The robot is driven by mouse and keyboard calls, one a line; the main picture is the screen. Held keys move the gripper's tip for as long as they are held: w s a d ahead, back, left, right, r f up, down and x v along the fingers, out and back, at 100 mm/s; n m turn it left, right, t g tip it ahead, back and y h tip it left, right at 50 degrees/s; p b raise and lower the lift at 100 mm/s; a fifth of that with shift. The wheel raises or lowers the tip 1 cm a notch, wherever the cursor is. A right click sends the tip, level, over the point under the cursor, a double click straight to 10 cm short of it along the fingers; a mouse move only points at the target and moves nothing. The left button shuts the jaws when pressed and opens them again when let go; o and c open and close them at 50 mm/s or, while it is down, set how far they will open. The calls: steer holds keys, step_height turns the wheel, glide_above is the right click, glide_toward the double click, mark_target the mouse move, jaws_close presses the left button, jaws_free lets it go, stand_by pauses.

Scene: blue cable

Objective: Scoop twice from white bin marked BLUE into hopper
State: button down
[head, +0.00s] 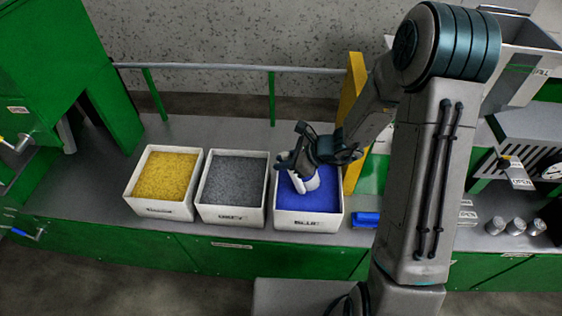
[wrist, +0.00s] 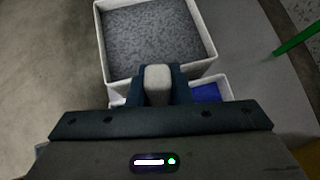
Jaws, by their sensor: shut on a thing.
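The white bin marked BLUE (head: 308,224) stands at the right of a row of three bins and holds blue granules (head: 322,202). My gripper (head: 300,168) is over this bin, shut on a white scoop (head: 308,184), which points down at the blue granules. I cannot tell how deep the scoop's lower end sits in them. In the wrist view the scoop's pale handle (wrist: 158,84) is between my dark fingers, and a little blue (wrist: 206,93) shows beyond it. The hopper (head: 525,42) seems to be the pale funnel shape at the upper right, partly hidden by my arm.
A bin of yellow granules (head: 141,208) and a bin of grey granules (head: 214,216) stand to the left. A yellow post (head: 354,110) rises just right of the BLUE bin. A rail (head: 220,68) runs behind. A blue object (head: 366,219) lies on the bench to the right.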

steer(key=shift+y, duration=0.9)
steer(key=d+r+p, duration=0.1)
steer(key=r, duration=0.1)
steer(key=d+r+p, duration=0.2)
steer(key=r+p, duration=0.1)
steer(key=shift+r, duration=0.35)
step_height(320, 180, up, 9)
steer(key=d+y+p, duration=0.1)
steer(key=d+p, duration=0.2)
steer(key=p, duration=0.2)
steer(key=shift+y, duration=0.3)
steer(key=shift+s+f, duration=0.1)
